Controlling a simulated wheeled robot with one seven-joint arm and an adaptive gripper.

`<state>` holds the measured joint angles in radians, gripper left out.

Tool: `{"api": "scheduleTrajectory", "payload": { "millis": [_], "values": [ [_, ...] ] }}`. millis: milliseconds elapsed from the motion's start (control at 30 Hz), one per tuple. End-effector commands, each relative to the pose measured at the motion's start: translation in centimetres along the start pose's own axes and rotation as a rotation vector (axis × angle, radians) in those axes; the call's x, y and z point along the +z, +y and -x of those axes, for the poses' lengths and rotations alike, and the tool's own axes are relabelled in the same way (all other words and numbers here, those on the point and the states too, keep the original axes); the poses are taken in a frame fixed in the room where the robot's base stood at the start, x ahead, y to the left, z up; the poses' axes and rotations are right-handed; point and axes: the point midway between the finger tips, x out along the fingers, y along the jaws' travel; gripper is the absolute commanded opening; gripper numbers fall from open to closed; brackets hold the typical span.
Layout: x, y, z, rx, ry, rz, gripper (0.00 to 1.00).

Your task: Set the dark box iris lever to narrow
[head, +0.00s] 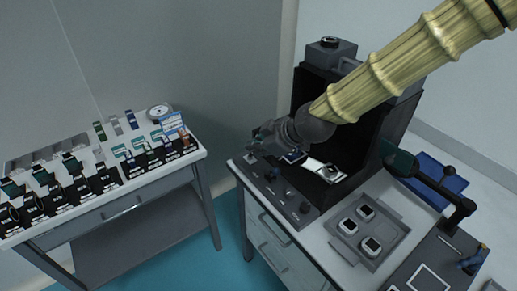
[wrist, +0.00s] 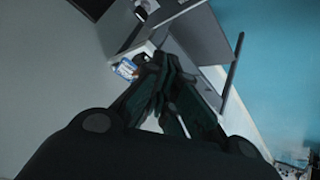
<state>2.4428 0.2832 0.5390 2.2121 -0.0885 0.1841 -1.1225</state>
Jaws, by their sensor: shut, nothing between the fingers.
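The dark box (head: 386,118) is a black open-fronted enclosure on the table at the right in the head view. On its floor are a small blue-topped piece (head: 293,157), a pale strip (head: 314,165) and a round dark mount (head: 331,172). I cannot make out the iris lever; it is too small or hidden by my arm. In the wrist view, the fingers of my gripper (wrist: 163,60) are together and empty.
A front panel with several knobs (head: 285,191) lies below the box opening. A grey tray (head: 387,216) with small square parts is at the right front, beside a black jointed arm (head: 437,187). A side table (head: 100,207) with rows of optics stands at the left, across a gap.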

Motion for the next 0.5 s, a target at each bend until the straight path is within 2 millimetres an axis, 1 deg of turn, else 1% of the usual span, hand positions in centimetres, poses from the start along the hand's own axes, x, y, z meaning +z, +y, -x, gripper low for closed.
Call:
{"api": "scheduleTrajectory", "payload": {
  "millis": [500],
  "values": [
    [1.6, -0.9, 6.2, 0.001, 0.002, 0.001, 0.00]
  ]
}}
